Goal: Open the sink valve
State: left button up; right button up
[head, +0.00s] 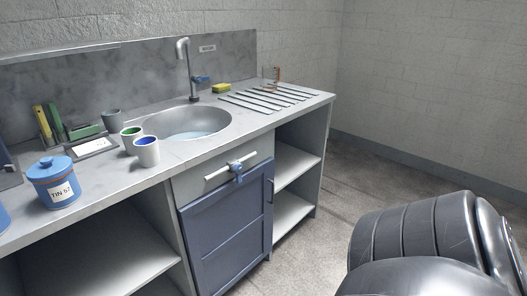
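The sink (188,122) is a round grey basin set in the counter, with pale blue water visible in it. A grey gooseneck tap (187,65) stands behind it. A small blue lever (201,79) sticks out to the right of the tap's base. I cannot tell which of the two is the sink valve. Neither of my grippers is in view; only a black part of my arm shows at the lower right.
Two cups (147,151) stand by the sink's front left edge. A blue tin (54,182), a tray (92,147) and a grey cup (112,119) are further left. A yellow sponge (221,88) and drain slats (268,97) lie right. Floor right of the cabinet is clear.

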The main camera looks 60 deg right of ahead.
aim_at(237, 168)
jog(key=z, duration=1.65)
jog(key=k, duration=0.6)
jog(key=z, duration=0.7)
jog(key=i, duration=1.8)
jog(key=u, duration=0.9)
